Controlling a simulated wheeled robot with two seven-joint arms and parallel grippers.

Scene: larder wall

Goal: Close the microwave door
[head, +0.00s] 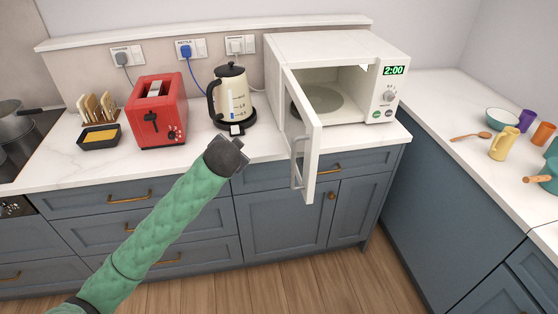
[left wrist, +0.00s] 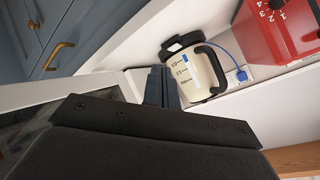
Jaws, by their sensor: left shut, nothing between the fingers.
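The white microwave (head: 330,50) stands on the counter with its display reading 2:00. Its door (head: 312,140) is open, hinged on the left side and swung out past the counter's front edge. The door's handle (head: 296,162) is on the face turned to the left. A round plate (head: 318,98) shows inside. My left gripper (head: 241,147) is shut and empty, to the left of the door and apart from it, near the counter's front edge. In the left wrist view its fingers (left wrist: 155,86) show together above the dark gripper body. My right gripper is out of view.
A cream kettle (head: 232,98) stands just behind my left gripper and also shows in the left wrist view (left wrist: 183,75). A red toaster (head: 155,112) and a dark tray (head: 100,137) stand further left. The right counter holds a yellow mug (head: 504,143) and a bowl (head: 502,119).

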